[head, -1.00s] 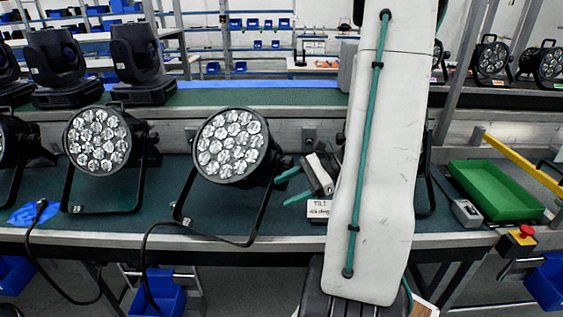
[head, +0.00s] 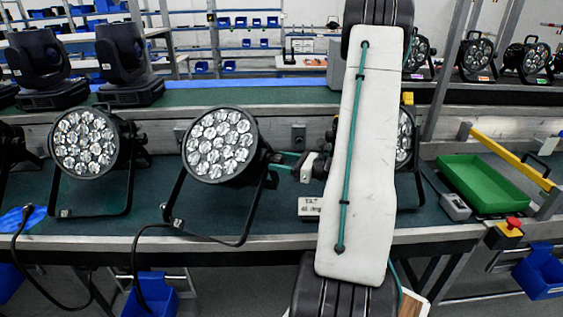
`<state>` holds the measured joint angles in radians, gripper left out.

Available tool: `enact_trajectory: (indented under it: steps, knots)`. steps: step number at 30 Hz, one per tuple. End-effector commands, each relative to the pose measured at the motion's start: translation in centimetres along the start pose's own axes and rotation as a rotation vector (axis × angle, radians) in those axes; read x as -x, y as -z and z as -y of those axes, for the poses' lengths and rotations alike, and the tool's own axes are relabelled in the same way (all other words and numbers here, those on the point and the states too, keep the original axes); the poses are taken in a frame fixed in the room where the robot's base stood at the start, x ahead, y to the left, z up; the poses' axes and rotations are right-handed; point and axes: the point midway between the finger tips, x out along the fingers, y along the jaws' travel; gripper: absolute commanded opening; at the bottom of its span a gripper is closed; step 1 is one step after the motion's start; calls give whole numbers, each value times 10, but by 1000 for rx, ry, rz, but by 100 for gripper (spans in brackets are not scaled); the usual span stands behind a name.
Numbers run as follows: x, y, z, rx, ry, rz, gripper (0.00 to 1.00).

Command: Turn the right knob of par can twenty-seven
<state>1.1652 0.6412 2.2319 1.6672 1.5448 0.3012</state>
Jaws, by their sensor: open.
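A black par can (head: 220,146) with a round face of several clear lenses stands in its yoke on the bench, left of my arm. Another par can (head: 84,144) stands to its left, and one (head: 404,138) is mostly hidden behind my arm. No number can be read on them. My gripper (head: 281,161) is at the right side of the middle par can, its teal fingers pointing left at the yoke joint. The fingers are open, one above the other. The knob is too small and covered to make out, and I cannot tell whether the fingers touch it.
A green tray (head: 488,183), a small grey box (head: 455,206) and a red stop button (head: 513,222) are at right. A black cable (head: 135,250) hangs over the bench's front edge. Moving-head lights (head: 128,62) stand behind.

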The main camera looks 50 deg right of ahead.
Motion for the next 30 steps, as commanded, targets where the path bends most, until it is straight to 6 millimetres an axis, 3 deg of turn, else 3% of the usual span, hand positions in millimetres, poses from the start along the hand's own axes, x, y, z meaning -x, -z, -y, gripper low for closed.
enact_trajectory:
  steps: [9,14,15,22,30]
  knots:
    - [-4,0,0,0,1,0,63]
    - [-4,0,0,0,1,0,21]
    - [-4,0,0,0,1,0,18]
    - [-4,0,1,-68,1,0,18]
    - [-4,0,2,-376,1,0,18]
